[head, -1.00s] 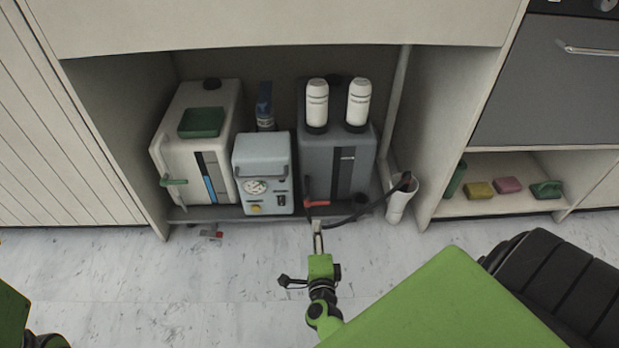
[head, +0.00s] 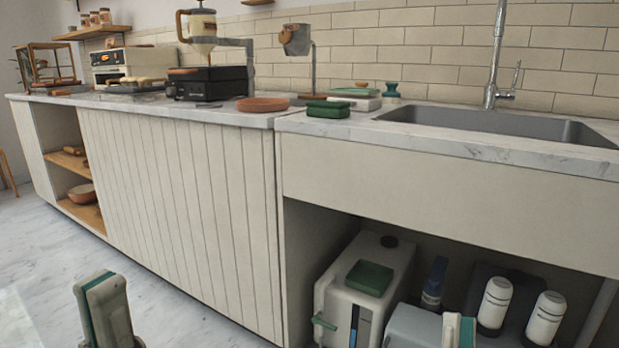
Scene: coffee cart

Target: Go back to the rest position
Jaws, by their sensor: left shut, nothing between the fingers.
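My left gripper (head: 105,308) stands at the lower left, over the pale floor in front of the slatted panel. It looks beige with a dark green stripe, is cut off by the bottom edge, and is shut and empty. A pale and teal tip (head: 458,331) at the bottom edge, in front of the light blue box, seems to be part of my right gripper. Too little of it shows to tell its state. Neither gripper visibly holds anything.
The marble counter (head: 240,117) carries a black grinder base (head: 208,84), a terracotta dish (head: 262,104), a green sponge (head: 328,109) and a sink (head: 500,125). Under it stand a white canister (head: 385,262), a light blue box (head: 408,326) and two white bottles (head: 494,303). Floor is clear at left.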

